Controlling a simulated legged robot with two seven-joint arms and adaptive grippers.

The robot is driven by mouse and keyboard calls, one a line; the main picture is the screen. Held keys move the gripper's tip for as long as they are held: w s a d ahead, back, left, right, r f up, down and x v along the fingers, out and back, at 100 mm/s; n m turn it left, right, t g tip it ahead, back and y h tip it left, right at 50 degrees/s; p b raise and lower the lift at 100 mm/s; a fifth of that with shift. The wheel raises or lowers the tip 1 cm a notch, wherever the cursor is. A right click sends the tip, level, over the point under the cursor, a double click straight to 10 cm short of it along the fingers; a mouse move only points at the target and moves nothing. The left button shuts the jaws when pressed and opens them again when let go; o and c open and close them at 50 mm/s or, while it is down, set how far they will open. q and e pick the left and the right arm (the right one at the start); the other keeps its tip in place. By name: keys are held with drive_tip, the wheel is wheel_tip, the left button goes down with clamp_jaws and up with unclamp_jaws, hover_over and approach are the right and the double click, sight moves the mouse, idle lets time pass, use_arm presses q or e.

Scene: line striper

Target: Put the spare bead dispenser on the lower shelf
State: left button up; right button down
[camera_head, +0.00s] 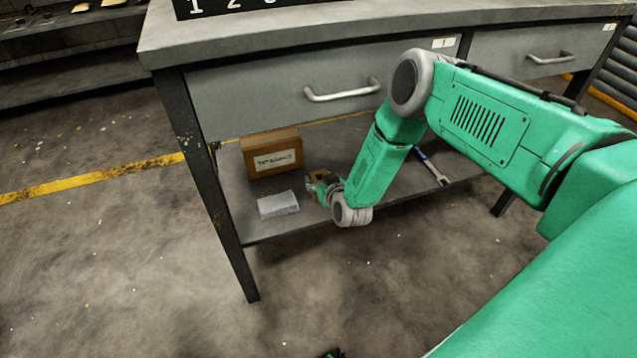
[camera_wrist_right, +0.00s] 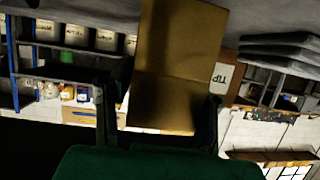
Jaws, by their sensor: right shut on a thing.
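My right arm reaches down under the workbench, and its right gripper (camera_head: 322,186) is low over the lower shelf (camera_head: 235,200). A small orange-brown thing, which I take for the bead dispenser (camera_head: 312,184), shows at the gripper, partly hidden by it. In the right wrist view, a large tan, boxy body (camera_wrist_right: 178,60) stands between the two dark fingers of the right gripper (camera_wrist_right: 160,115), which is shut on it. I cannot tell if it touches the shelf. A small dark green and black piece at the bottom edge seems to be my left gripper (camera_head: 333,353); its fingers are not clear.
A brown labelled box (camera_head: 271,154) stands on the lower shelf at the back left. A grey-white flat stack (camera_head: 278,204) lies in front of it. A blue-handled tool (camera_head: 432,167) lies to the right. The bench leg (camera_head: 215,190) and drawers (camera_head: 320,92) bound the opening.

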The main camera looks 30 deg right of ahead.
drive_tip(key=shift+a+r, duration=0.2)
drive_tip(key=shift+r, duration=0.05)
drive_tip(key=c, duration=1.2)
unclamp_jaws()
drive_tip(key=shift+s+d+f, duration=0.15)
drive_tip(key=shift+f, duration=0.15)
drive_tip(key=o, duration=0.4)
drive_tip(key=shift+d, duration=0.15)
drive_tip(key=shift+c, duration=0.2)
use_arm(q)
drive_tip(key=shift+r, duration=0.1)
use_arm(e)
drive_tip(key=shift+d+f, duration=0.1)
use_arm(q)
drive_tip(key=shift+a, duration=0.1)
use_arm(e)
drive_tip(key=shift+a, duration=0.2)
